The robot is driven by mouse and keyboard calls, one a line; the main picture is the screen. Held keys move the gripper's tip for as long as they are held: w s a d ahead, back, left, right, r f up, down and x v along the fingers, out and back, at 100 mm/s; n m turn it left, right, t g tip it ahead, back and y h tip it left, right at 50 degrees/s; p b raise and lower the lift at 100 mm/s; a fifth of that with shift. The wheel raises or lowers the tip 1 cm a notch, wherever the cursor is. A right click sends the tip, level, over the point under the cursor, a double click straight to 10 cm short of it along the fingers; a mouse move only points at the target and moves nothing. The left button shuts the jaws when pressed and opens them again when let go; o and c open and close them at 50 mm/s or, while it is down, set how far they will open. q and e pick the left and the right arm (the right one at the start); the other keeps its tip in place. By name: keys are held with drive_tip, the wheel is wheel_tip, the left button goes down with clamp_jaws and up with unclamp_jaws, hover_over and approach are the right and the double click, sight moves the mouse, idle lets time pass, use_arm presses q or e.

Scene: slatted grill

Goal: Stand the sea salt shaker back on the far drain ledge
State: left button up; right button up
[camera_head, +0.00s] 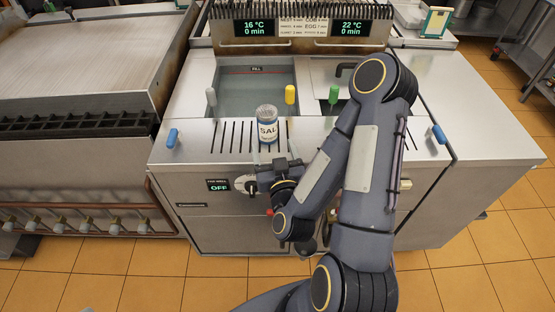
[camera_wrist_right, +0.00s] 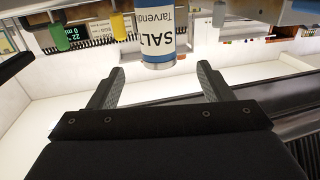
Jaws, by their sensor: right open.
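The sea salt shaker (camera_head: 267,125), with a white and blue label reading "SAL", stands on the slatted drain strip (camera_head: 215,140) in front of the water basin. It also shows in the right wrist view (camera_wrist_right: 160,40), just beyond the fingertips and roughly centred between them. My right gripper (camera_head: 274,158) is open and empty at the near side of the shaker; in the wrist view its fingers (camera_wrist_right: 160,72) are spread wide, with a visible gap to the shaker. My left gripper is not in view.
Blue handles (camera_head: 172,138) (camera_head: 439,134) stand at both sides.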

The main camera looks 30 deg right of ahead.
drive_tip(key=a+r+n+g+y, duration=0.3)
drive_tip(key=a+n+g+y, duration=0.15)
drive_tip(key=y, duration=0.25)
drive_tip(key=s+a+r+m+g+y, duration=0.1)
drive_tip(key=s+g, duration=0.2)
drive_tip(key=s, duration=0.6)
drive_tip(key=s+a+r+m+g+y, duration=0.1)
drive_tip(key=s+r+g+y, duration=0.1)
drive_tip(key=s, duration=0.7)
drive_tip(key=shift+a+r+g, duration=0.25)
drive_tip(key=shift+a+g, duration=0.05)
drive_tip(key=shift+g, duration=0.45)
drive_tip(key=shift+s, duration=0.1)
